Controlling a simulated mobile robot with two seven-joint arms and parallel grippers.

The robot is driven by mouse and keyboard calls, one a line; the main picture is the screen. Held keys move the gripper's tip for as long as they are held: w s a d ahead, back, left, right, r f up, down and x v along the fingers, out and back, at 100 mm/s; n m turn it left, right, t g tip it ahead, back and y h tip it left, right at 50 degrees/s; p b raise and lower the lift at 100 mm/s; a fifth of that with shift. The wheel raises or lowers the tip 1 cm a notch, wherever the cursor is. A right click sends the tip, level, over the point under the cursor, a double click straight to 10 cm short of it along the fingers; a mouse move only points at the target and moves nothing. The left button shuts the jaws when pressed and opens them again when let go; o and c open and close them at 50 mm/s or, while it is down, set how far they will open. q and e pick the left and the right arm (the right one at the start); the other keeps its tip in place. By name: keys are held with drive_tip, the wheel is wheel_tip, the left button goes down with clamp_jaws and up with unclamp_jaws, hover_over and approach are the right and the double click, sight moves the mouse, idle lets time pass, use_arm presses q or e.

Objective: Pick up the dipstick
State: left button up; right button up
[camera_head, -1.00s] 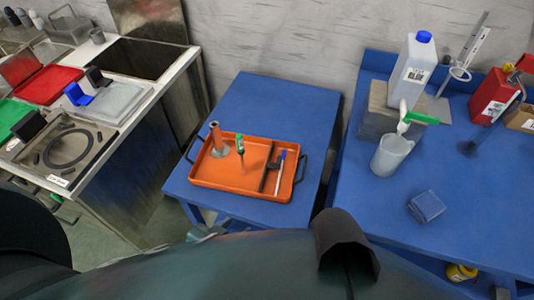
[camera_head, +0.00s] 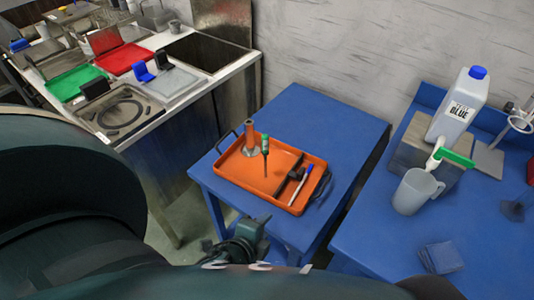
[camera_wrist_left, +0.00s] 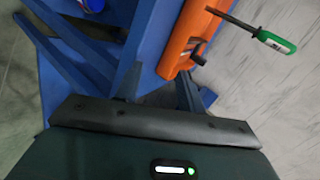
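A green-handled rod (camera_head: 265,152) with a thin dark shaft stands upright in the orange tray (camera_head: 235,178). A slim blue-and-white stick (camera_head: 301,186) lies at the tray's right side, beside a black holder-like piece (camera_head: 287,184). I cannot tell for sure which one is the dipstick. My left gripper (camera_head: 250,232) is in front of the tray, near the blue table's front edge, apart from everything in it. In the left wrist view my left gripper (camera_wrist_left: 158,85) has its two fingers spread with nothing between them; the green-handled rod (camera_wrist_left: 275,41) shows at upper right. My right gripper is not in view.
A metal-coloured cylinder (camera_head: 251,137) stands in the tray's back part. The small blue table (camera_head: 320,118) has free room behind the tray. A sink counter is at left.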

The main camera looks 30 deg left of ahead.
use_arm(q)
drive_tip(key=w+a+r+m+t+y, duration=0.2)
drive_tip(key=a+r+m+y, duration=0.15)
drive_tip(key=m, duration=0.45)
drive_tip(key=m+t+y, duration=0.2)
drive_tip(key=m+t, duration=0.2)
drive_tip(key=m, duration=0.4)
approach(264, 146)
drive_tip(key=p+x, duration=0.1)
drive_tip(key=x, duration=1)
drive_tip(key=shift+c, duration=0.6)
clamp_jaws()
